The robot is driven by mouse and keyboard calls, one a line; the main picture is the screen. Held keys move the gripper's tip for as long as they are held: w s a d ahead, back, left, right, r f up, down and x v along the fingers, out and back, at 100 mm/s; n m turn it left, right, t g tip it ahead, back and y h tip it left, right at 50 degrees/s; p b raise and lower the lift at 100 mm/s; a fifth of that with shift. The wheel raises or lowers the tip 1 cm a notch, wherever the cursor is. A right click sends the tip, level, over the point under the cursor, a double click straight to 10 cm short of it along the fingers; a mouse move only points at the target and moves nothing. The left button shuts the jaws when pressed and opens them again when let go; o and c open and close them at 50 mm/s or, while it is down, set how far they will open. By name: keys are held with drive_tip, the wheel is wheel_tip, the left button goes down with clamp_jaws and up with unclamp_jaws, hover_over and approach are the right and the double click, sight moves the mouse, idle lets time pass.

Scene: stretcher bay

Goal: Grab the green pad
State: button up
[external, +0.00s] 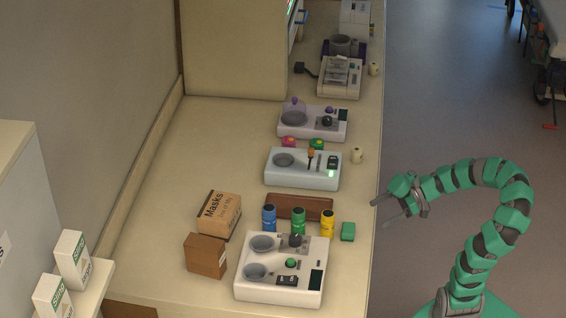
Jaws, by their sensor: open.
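A small green pad (348,232) lies on the beige counter near its right edge, just right of a yellow bottle. My gripper (380,214) is at the counter's right edge, a little right of the pad and apart from it. Its two grey fingers are spread and point left, with nothing between them. My green arm curves up from the lower right and over to the gripper.
Blue (269,218), green (298,221) and yellow (327,224) bottles stand left of the pad, before a brown block (285,205). A white device (250,289) sits in front. A masks box (218,214) and brown box (206,256) stand left.

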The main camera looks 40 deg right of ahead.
sight(351, 227)
drive_tip(key=b+x, duration=0.1)
drive_tip(key=x, duration=0.7)
drive_tip(key=shift+s+a, duration=0.1)
drive_tip(key=shift+a, duration=0.3)
drive_tip(key=shift+b+x, duration=0.5)
drive_tip(key=shift+x, duration=2.3)
drive_tip(key=shift+r, duration=0.2)
drive_tip(key=c, duration=1)
